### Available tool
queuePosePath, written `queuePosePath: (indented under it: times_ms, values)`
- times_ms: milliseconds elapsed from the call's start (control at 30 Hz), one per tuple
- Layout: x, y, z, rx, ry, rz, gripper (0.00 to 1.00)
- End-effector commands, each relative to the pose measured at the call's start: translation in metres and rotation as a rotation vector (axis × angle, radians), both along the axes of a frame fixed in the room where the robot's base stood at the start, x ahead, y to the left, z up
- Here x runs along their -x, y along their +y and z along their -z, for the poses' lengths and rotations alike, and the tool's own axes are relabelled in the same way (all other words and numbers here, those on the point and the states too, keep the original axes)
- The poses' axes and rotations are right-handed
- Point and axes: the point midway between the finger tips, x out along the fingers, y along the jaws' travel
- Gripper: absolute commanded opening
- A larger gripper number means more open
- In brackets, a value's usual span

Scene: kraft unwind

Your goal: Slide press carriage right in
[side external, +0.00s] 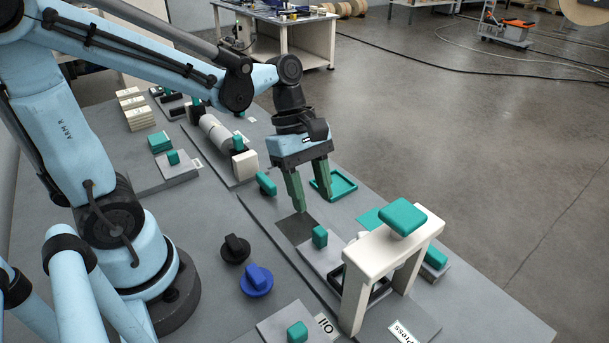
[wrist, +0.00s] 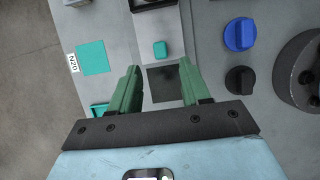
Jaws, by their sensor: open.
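The press (side external: 358,265) is a white arch with a teal block on top, at the lower right of the side external view. Its carriage (side external: 318,254) is a light grey plate with a small teal knob (side external: 320,237), standing out in front of the arch. A dark square (side external: 296,228) lies beside the carriage. The carriage also shows in the wrist view (wrist: 163,36), with its teal knob ahead of the fingertips. My gripper (side external: 313,202) is open and empty, fingers pointing down above the dark square. In the wrist view, my gripper (wrist: 159,66) has its green fingers apart on either side of that square.
A blue knob (side external: 256,280) and a black knob (side external: 235,249) stand on the table nearer my base. A teal tray (side external: 337,185) lies behind the fingers. A teal square (wrist: 92,58) lies left of the carriage in the wrist view. A white roller (side external: 215,132) lies farther back.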

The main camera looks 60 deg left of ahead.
Motion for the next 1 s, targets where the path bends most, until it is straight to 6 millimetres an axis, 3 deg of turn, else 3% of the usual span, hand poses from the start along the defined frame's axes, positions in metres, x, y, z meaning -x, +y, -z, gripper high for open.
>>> queuePosePath:
  times_ms: [533,1000]
  values:
    - [0.000,-0.026,0.062,-0.001,-0.001,0.002,0.47]
    - [0.000,-0.031,0.075,-0.001,0.000,0.000,0.47]
